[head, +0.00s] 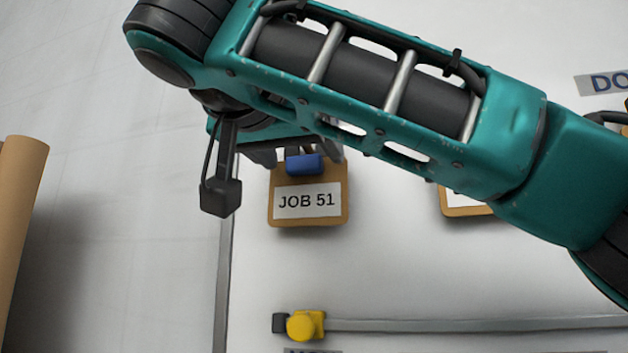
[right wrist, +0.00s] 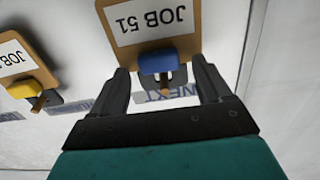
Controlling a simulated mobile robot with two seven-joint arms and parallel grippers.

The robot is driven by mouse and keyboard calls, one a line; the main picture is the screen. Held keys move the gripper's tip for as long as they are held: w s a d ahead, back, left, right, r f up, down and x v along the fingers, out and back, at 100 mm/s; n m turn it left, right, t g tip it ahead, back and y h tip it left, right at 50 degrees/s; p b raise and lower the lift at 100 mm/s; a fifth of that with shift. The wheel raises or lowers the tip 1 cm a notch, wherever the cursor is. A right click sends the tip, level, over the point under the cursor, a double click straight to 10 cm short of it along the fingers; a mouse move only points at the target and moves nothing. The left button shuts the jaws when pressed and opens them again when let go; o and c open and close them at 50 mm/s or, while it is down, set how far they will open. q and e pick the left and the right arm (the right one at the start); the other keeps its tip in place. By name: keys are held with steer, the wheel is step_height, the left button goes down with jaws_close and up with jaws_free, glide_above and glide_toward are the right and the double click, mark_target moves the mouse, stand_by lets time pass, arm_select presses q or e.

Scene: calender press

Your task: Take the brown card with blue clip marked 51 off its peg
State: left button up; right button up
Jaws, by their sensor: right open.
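The brown card marked JOB 51 (head: 308,220) hangs on the white board in the head view, with its blue clip (head: 304,165) at its top edge. In the right wrist view the card (right wrist: 185,45) appears upside down, with the blue clip (right wrist: 157,62) and a peg (right wrist: 165,84) below it. My right gripper (right wrist: 160,75) is open, its two fingers on either side of the blue clip and not closed on it. In the head view my right arm covers the peg and most of the gripper. My left gripper is not in view.
A second brown card with a yellow clip (right wrist: 23,88) hangs on its own peg beside it; in the head view this card (head: 465,200) is mostly behind my arm. A grey rail (head: 450,324) with a yellow knob (head: 303,325) runs below. A brown roll (head: 20,220) stands at far left.

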steer(key=shift+s, duration=0.1)
steer(key=shift+a, duration=0.1)
steer(key=shift+c, duration=0.6)
steer(key=c, duration=1)
